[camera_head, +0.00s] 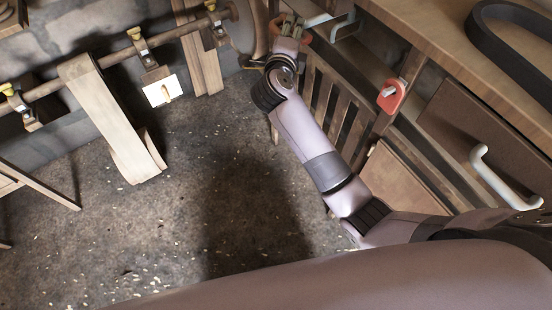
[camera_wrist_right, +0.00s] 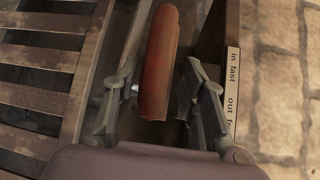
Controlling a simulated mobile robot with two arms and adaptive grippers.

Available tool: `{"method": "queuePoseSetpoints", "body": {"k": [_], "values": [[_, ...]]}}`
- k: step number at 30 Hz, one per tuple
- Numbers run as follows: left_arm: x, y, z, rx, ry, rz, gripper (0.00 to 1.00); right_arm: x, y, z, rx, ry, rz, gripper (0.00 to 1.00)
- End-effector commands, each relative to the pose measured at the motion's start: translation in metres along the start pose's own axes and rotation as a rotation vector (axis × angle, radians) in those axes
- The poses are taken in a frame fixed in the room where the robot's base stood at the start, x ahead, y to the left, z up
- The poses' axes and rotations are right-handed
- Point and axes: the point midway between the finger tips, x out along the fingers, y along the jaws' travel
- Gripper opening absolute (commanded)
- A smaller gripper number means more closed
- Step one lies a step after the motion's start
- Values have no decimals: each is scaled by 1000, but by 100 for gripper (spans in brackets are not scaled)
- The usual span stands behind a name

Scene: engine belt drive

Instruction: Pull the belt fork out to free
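In the wrist view, a red-brown rounded handle (camera_wrist_right: 160,62), which I take to be the belt fork's, stands between the fingers of my right gripper (camera_wrist_right: 158,100). The fingers are apart on either side of it. The left finger is close to the handle; a gap shows at the right finger. A label plate (camera_wrist_right: 232,85) beside it reads "in fast" and "out f...", the rest cut off. In the head view my right gripper (camera_head: 291,27) is at the top, by the bench end, with a bit of red beside it. My left gripper is not in view.
A slatted panel (camera_head: 325,100) runs beside my right arm. A red tag-like part (camera_head: 392,96) and white handle (camera_head: 500,178) are on the bench front; a black belt (camera_head: 510,50) lies on top. A pale strap (camera_head: 112,120) hangs from a shaft (camera_head: 110,60). The floor is open.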

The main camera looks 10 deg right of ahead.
Motion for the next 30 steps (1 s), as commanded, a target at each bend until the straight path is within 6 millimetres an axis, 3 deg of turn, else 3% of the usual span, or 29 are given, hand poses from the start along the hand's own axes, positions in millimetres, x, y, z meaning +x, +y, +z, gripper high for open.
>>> {"method": "queuePoseSetpoints", "body": {"k": [22, 23, 30], "values": [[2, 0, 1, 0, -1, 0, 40, -142, 1, 0, 1, -1, 3, 39], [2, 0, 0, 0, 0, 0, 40, -145, 1, -1, -4, 2, -1, 39], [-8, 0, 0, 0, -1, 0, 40, -119, 29, -6, -256, 26, -156, 39]]}}
